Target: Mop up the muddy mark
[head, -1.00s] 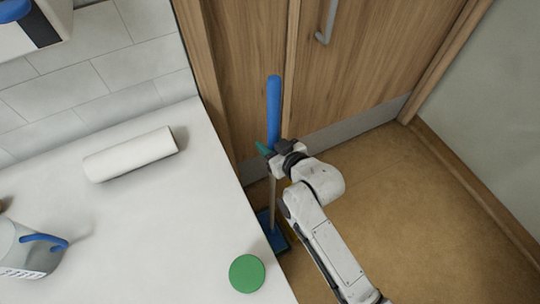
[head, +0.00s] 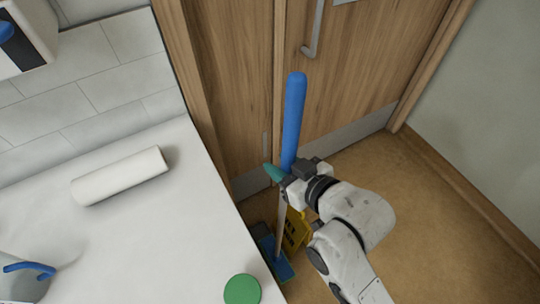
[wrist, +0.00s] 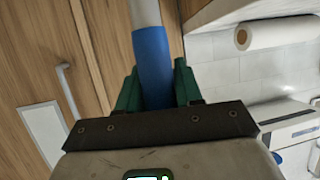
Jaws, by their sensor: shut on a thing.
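The mop has a thick blue grip (head: 293,120), a pale pole (head: 280,228) and a flat blue head (head: 276,260) low down beside the counter. My gripper (head: 279,174) is shut on the mop handle at the lower end of the blue grip. In the wrist view the green fingers (wrist: 158,88) stand on both sides of the blue grip (wrist: 153,60). The mop stands close to upright in front of the doors. No muddy mark shows in these frames.
A white counter (head: 150,235) fills the left, with a paper roll (head: 120,177), a green lid (head: 242,290) and a blue-handled jug (head: 25,275). A yellow sign (head: 295,232) stands behind the mop. Brown floor (head: 430,215) is clear on the right.

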